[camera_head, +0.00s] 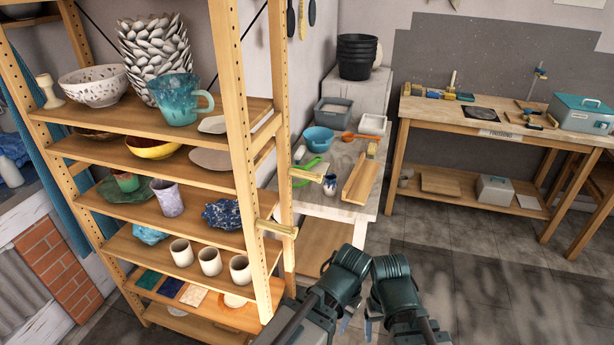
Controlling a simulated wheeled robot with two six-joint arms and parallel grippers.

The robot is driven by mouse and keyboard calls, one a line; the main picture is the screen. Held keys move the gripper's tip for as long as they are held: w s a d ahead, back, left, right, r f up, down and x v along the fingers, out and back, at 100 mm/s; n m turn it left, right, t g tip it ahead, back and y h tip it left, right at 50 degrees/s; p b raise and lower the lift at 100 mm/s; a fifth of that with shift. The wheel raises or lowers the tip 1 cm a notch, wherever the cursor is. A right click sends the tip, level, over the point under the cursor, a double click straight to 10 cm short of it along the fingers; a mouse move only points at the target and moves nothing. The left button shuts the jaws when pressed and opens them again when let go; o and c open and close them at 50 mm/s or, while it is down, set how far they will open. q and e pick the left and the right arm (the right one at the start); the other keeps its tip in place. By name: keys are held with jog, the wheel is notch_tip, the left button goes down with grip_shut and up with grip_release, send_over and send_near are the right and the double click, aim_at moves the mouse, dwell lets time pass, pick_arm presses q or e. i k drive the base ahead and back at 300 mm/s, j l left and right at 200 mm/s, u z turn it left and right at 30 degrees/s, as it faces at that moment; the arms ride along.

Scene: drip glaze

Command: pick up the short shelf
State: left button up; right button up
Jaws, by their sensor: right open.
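I cannot tell for certain which piece is the short shelf. A narrow wooden board with a raised edge (361,181) lies on the right part of the pale work table (335,207), and it is the likeliest one. My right gripper (371,318) is at the bottom centre, open, in front of and below the table, apart from the board. My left gripper (346,322) is close beside it, mostly hidden by my own arm, and its jaws cannot be made out. Both arms are folded close together.
A tall wooden rack (237,130) with pottery stands at left, short wooden pieces (277,228) jutting from its post. The table also holds a blue bowl (318,138), a grey tub (333,111) and a small vase (330,185). A workbench (470,120) stands back right. Floor at right is clear.

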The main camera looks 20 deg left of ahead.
aim_at(357, 189)
jog(key=i+l+u, duration=0.3)
jog(key=i+l, duration=0.15)
jog(key=i+l+u, duration=0.2)
jog(key=l, duration=0.15)
jog(key=i+l+u, duration=0.3)
jog(key=l, duration=0.35)
jog(key=i+l+u, duration=0.15)
jog(key=l, duration=0.2)
jog(key=i+l+u, duration=0.2)
jog(key=l, duration=0.2)
